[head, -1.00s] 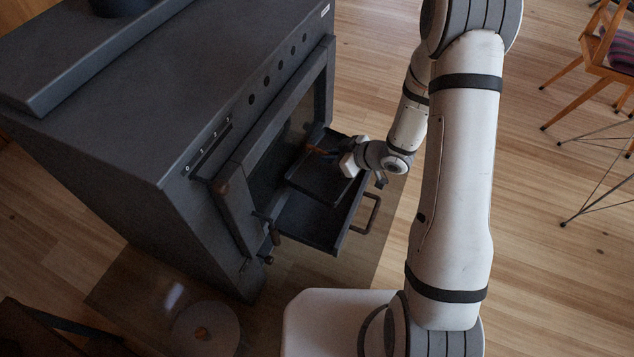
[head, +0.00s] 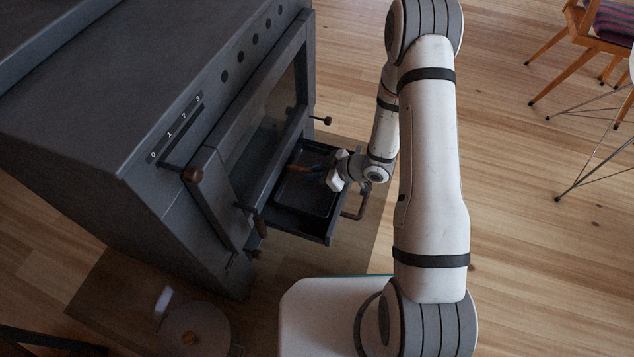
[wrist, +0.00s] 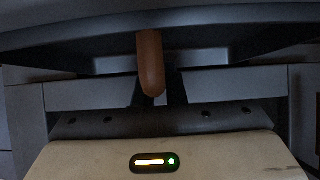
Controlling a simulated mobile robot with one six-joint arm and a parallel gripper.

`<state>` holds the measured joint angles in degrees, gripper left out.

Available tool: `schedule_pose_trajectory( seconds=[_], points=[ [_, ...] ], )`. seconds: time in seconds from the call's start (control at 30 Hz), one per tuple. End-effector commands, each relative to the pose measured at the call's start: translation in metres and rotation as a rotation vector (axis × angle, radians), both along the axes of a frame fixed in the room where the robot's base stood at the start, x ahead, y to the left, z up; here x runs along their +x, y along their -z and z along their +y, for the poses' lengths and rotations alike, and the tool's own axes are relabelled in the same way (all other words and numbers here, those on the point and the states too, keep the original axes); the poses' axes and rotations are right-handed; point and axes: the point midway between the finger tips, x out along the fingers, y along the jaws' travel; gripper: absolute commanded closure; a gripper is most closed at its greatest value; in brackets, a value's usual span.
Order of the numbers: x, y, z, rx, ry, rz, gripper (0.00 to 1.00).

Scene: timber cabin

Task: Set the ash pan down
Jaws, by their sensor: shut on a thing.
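The ash pan (head: 309,198) is a shallow dark tray in the open drawer (head: 292,225) low in the stove (head: 135,115). It looks level and seems to lie inside the drawer's walls; I cannot tell whether it touches the bottom. My gripper (head: 330,172) is over the right side of the pan, shut on its handle. In the wrist view the brown handle (wrist: 150,65) runs down from the dark pan (wrist: 225,22) to between the fingers of my gripper (wrist: 153,95). The handle's far end is hidden there.
A bar handle (head: 357,206) sticks out from the drawer front. A round lidded thing (head: 193,328) is on the floor at lower left. A chair (head: 590,50) stands at upper right; the wooden floor between is clear.

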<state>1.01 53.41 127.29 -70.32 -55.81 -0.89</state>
Motion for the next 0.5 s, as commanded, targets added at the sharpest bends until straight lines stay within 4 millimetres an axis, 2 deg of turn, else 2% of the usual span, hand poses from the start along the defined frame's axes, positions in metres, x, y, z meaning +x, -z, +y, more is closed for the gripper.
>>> schedule_pose_trajectory(
  seconds=[0.2,0.5],
  points=[
    [0.0,0.034,0.0,0.0,0.001,0.001,1.0],
    [0.0,0.035,0.001,0.0,0.0,0.0,1.0]
  ],
)
